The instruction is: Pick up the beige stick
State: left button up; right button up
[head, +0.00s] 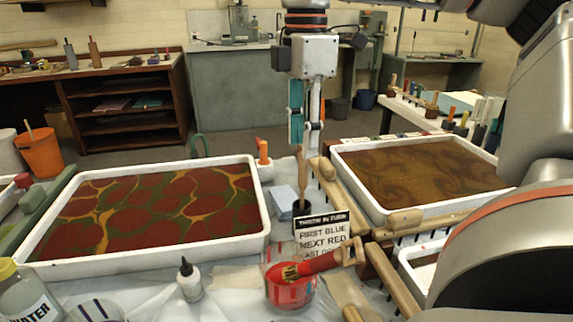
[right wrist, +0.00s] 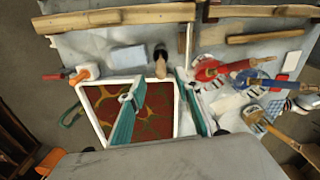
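A beige stick (head: 303,187) stands upright in a small black holder (head: 301,208) between the two trays. The stick also shows in the right wrist view (right wrist: 160,68), end-on, with the dark holder behind it. My right gripper (head: 305,146) points down over the stick, with its teal fingers around the level of the stick's top. In the right wrist view its fingers (right wrist: 160,86) are spread apart, with the stick's top between or just beyond their tips. I see no clear contact. My left gripper is in neither view.
A red-patterned marbling tray (head: 258,190) lies left, a brown one (head: 340,160) right. A printed sign (head: 322,236) and a red cup (head: 290,291) with a brush stand in front of the holder. Wooden combs (head: 330,180) lie close to its right.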

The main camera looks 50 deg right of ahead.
aim_at(302, 190)
jog(key=shift+s+f, duration=0.1)
jog(key=shift+f, duration=0.85)
notch_tip(302, 190, down, 5)
jog(key=shift+r+b, duration=0.1)
jog(key=shift+b, duration=0.65)
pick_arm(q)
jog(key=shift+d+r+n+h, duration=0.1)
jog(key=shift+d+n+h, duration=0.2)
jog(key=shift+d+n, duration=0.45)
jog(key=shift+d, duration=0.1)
pick_arm(e)
jog(key=shift+c, duration=0.3)
jog(key=c, duration=0.8)
